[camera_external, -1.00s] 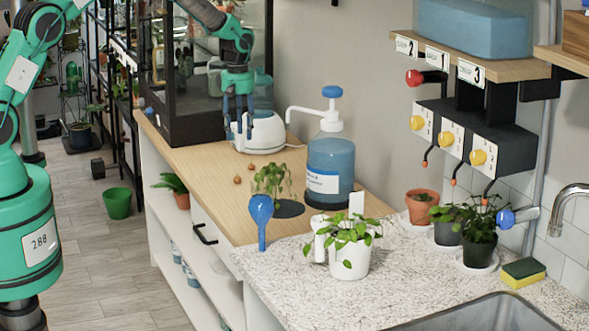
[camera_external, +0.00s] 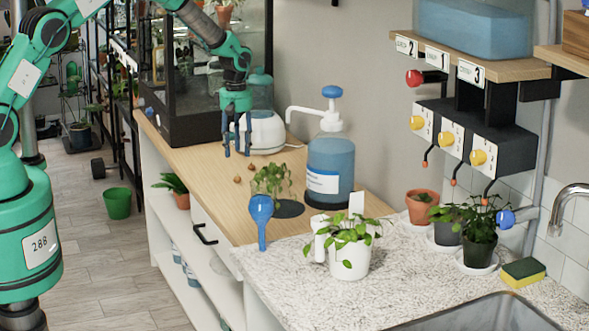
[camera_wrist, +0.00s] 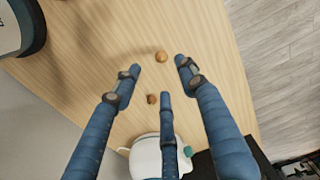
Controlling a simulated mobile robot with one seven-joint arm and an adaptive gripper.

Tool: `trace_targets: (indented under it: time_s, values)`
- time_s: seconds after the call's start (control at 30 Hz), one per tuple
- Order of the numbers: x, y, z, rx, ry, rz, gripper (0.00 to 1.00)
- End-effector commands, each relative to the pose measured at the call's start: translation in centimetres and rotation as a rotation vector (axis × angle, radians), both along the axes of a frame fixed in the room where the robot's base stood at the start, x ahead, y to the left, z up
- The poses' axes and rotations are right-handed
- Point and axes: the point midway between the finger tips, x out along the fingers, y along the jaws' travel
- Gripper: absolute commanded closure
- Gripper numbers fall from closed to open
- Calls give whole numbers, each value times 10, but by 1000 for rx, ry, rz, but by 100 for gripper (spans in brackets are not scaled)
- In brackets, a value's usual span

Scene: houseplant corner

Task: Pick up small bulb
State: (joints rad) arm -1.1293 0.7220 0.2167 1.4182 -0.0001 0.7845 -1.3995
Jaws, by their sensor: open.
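Two round brown bulbs lie apart on the wooden counter (camera_external: 205,165). The smaller, darker bulb (camera_wrist: 151,99) is the one nearer the white appliance; it also shows in the external view (camera_external: 251,168). The larger, lighter bulb (camera_wrist: 161,57) lies nearer the counter's front edge, also seen in the external view (camera_external: 238,179). My gripper (camera_external: 237,152) has three blue fingers pointing down, spread open and empty above the counter, near the white appliance. In the wrist view my gripper (camera_wrist: 157,76) frames the bulbs, with the smaller bulb between the left and middle fingers. Neither bulb is visibly touched.
The white appliance (camera_external: 267,133) stands close behind my gripper, beside a dark-framed glass cabinet (camera_external: 190,125). Wood around the bulbs is clear.

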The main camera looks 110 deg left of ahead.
Motion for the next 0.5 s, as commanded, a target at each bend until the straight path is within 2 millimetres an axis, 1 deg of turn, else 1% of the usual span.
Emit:
trace_targets:
  time_s: [0.03, 0.2, 0.33, 0.5]
  values:
    - [0, -1, -11, -2, 1, 0, 58]
    - [0, 0, -32, -1, 1, 0, 58]
    - [0, 0, -39, 0, 0, 0, 58]
    - [0, 0, -40, 1, -1, 0, 58]
